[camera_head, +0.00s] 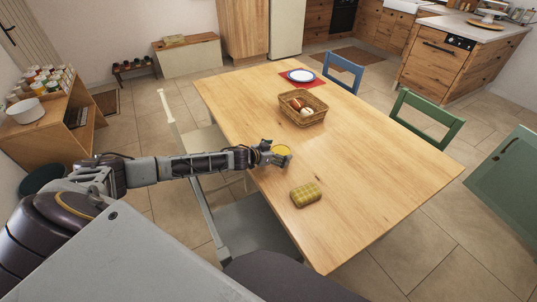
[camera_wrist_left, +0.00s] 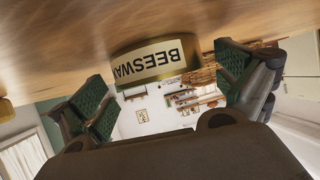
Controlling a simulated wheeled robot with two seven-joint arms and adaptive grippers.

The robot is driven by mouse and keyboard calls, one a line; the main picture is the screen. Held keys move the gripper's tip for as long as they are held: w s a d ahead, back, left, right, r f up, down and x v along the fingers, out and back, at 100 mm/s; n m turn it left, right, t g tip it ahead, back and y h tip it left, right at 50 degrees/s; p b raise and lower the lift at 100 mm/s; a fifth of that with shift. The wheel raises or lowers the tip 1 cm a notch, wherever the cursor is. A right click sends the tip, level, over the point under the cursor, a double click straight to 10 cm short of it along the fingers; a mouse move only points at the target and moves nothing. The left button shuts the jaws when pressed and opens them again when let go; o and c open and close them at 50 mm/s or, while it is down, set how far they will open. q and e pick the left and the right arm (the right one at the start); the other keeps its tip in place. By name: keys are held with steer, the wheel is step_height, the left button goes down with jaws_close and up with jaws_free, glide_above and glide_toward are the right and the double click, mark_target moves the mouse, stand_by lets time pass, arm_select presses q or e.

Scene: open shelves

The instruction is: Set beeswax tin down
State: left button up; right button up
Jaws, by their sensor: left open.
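The beeswax tin (camera_head: 281,151) is a round gold tin with a yellow top, on the wooden table (camera_head: 350,130) near its left edge. In the left wrist view the tin (camera_wrist_left: 152,62) shows its "BEESWAX" label upside down, with the tabletop along the top of the picture. My left gripper (camera_head: 277,155) is at the tin, reaching in from the left. In the wrist view its green-padded fingers (camera_wrist_left: 165,95) are spread apart on either side of the tin, with gaps between pads and tin. My right gripper is not in view.
A wicker basket (camera_head: 302,108) with several round items and a plate (camera_head: 300,75) on a red mat are farther back. Chairs stand around the table. The right part of the tabletop is clear.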

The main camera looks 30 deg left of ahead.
mark_target(279, 152)
arm_select(q)
steer(key=shift+s, duration=0.15)
steer(key=shift+s+a+r, duration=0.2)
steer(key=shift+s, duration=0.15)
steer(key=shift+v, duration=1.6)
steer(key=shift+s+a+r, duration=0.25)
steer(key=shift+s+r, duration=0.05)
steer(key=shift+s, duration=0.35)
steer(key=shift+v, duration=0.95)
steer(key=shift+s+a+r, duration=0.1)
steer(key=shift+s+r, duration=0.1)
steer(key=shift+s, duration=0.15)
steer(key=shift+v, duration=0.8)
steer(key=shift+s+a+r, duration=0.15)
steer(key=shift+s+r, duration=0.05)
steer(key=shift+s, duration=0.15)
steer(key=shift+s+r, duration=0.25)
steer(key=shift+s, duration=0.1)
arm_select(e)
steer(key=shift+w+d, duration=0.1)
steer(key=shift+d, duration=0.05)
